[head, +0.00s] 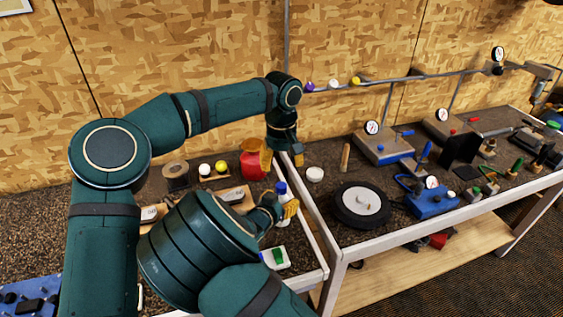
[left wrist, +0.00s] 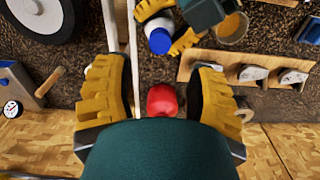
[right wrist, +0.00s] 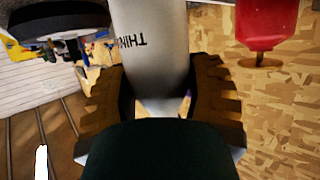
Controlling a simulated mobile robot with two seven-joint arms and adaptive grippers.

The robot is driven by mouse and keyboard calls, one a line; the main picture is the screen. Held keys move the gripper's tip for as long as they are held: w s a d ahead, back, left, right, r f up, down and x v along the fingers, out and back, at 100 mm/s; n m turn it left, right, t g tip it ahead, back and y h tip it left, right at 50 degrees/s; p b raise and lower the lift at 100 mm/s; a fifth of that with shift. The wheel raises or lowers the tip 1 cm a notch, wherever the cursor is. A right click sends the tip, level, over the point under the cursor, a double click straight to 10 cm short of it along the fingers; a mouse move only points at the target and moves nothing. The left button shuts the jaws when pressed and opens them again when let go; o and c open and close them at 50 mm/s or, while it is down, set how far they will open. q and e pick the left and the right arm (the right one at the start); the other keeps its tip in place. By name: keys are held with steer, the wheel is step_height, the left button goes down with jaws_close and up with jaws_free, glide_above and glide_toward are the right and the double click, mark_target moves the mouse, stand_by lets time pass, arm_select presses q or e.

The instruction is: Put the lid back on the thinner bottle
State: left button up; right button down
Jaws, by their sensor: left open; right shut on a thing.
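The thinner bottle (head: 283,217) is white, with lettering in the right wrist view (right wrist: 155,50). A blue lid (head: 281,188) shows at its top; the left wrist view also shows this blue lid (left wrist: 160,41). I cannot tell how firmly it sits. My right gripper (head: 287,208) is shut on the bottle, its fingers (right wrist: 160,88) on both sides of it. My left gripper (head: 284,155) is open above and behind the bottle. In the left wrist view its fingers (left wrist: 160,88) are apart, with a red container (left wrist: 165,100) showing between them.
The red container (head: 250,166) stands behind the bottle. A tape roll (head: 175,169), a white ball (head: 204,169) and a yellow ball (head: 221,167) are left of it. The right table holds a white round piece (head: 315,174), a wheel (head: 345,205) and gauge stands. A white table edge (head: 303,225) runs beside the bottle.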

mark_target(281, 185)
arm_select(q)
steer(key=shift+n, duration=0.5)
steer(key=shift+f, duration=4)
steer(key=shift+o, duration=0.2)
jaws_close()
